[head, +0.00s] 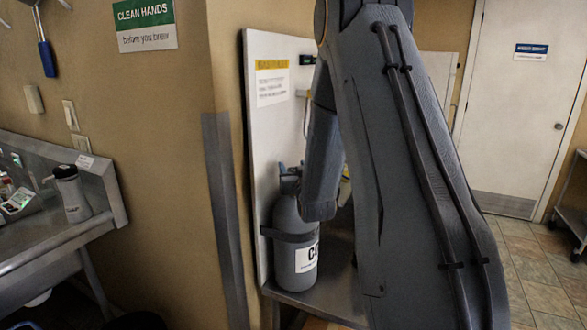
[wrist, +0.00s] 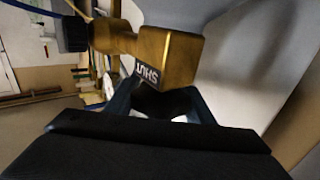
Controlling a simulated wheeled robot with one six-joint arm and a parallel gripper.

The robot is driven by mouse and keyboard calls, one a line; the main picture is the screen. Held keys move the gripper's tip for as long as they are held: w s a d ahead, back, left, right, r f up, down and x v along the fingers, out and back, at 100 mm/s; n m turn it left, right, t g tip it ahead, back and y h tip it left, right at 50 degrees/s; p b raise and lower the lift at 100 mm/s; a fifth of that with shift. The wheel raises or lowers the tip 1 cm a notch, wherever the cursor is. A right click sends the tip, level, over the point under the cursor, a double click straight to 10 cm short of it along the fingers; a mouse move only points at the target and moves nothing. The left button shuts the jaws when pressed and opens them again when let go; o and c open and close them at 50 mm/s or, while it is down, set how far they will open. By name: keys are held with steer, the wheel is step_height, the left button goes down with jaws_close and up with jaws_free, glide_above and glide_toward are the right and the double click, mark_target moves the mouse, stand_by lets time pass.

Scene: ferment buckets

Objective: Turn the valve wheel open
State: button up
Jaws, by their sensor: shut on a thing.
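A grey gas cylinder (head: 287,232) with a white label starting "CO" stands upright in a dark strap. My arm hides its right side and much of its top in the head view. In the wrist view, a brass valve body (wrist: 165,52) with a tag reading "SHUT" fills the upper middle. Just below the tag, my gripper (wrist: 163,108) is shut on the dark valve wheel (wrist: 162,101), with one finger on each side. Most of the wheel is hidden by the fingers and the black gripper body.
A white board (head: 262,140) with a notice stands behind the cylinder. A wall corner (head: 222,190) is close on its left. A metal counter (head: 100,205) with a grey bottle (head: 73,193) is at far left. A white door (head: 520,110) and open tiled floor lie right.

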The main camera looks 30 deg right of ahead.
steer(key=shift+n+y, duration=0.3)
steer(key=shift+y, duration=0.2)
steer(key=shift+a+n+t+y+b, duration=0.3)
steer(key=shift+n+y, duration=0.2)
steer(key=shift+y, duration=0.3)
steer(key=o, duration=1.1)
steer(key=shift+c, duration=0.2)
steer(key=shift+s+a+b, duration=0.2)
steer(key=shift+s+b, duration=0.4)
steer(key=shift+s, duration=1.35)
steer(key=shift+s+a+b, duration=0.15)
steer(key=shift+s+b, duration=0.4)
steer(key=shift+s, duration=1.4)
